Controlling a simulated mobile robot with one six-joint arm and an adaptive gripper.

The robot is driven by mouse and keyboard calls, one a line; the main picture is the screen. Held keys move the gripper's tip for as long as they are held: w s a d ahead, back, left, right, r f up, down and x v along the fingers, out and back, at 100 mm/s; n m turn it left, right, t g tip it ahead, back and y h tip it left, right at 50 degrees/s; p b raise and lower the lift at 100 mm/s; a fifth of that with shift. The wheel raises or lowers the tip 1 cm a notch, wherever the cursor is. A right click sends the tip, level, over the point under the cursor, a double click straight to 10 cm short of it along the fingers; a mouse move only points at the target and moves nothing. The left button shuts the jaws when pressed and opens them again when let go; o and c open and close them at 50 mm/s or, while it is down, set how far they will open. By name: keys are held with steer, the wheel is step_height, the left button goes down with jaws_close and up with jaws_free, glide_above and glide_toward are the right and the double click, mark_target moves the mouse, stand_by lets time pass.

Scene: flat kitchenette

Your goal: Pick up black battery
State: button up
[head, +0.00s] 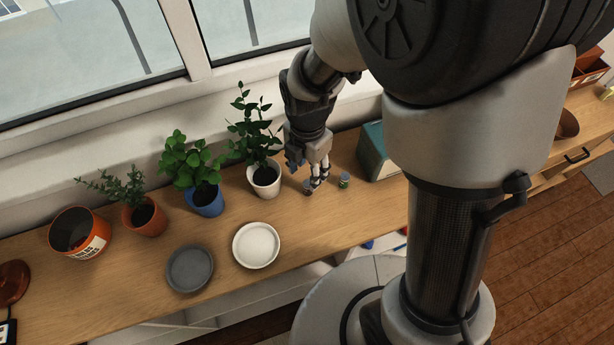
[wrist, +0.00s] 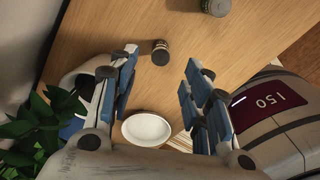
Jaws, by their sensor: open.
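A small dark cylinder, which looks like the black battery (wrist: 160,53), stands on the wooden counter in the wrist view. It also shows in the head view (head: 307,190), just below my gripper (head: 318,180) and partly hidden by it. In the wrist view my gripper (wrist: 160,68) is open and empty, with its blue-padded fingers on either side of the view. The battery appears between the fingertips, nearer the left one. Whether a finger touches it I cannot tell.
A second small cylinder, greenish (head: 344,181), stands to the right; the wrist view shows it too (wrist: 216,6). A white potted plant (head: 264,180) is close on the left, a teal box (head: 375,150) on the right. White (head: 256,262) and grey (head: 190,285) plates lie in front.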

mark_target(308, 183)
step_height(308, 183, down, 5)
steer(key=b, duration=0.2)
steer(key=shift+f+b, duration=0.15)
steer(key=shift+b, duration=0.15)
jaws_close()
stand_by(0.4)
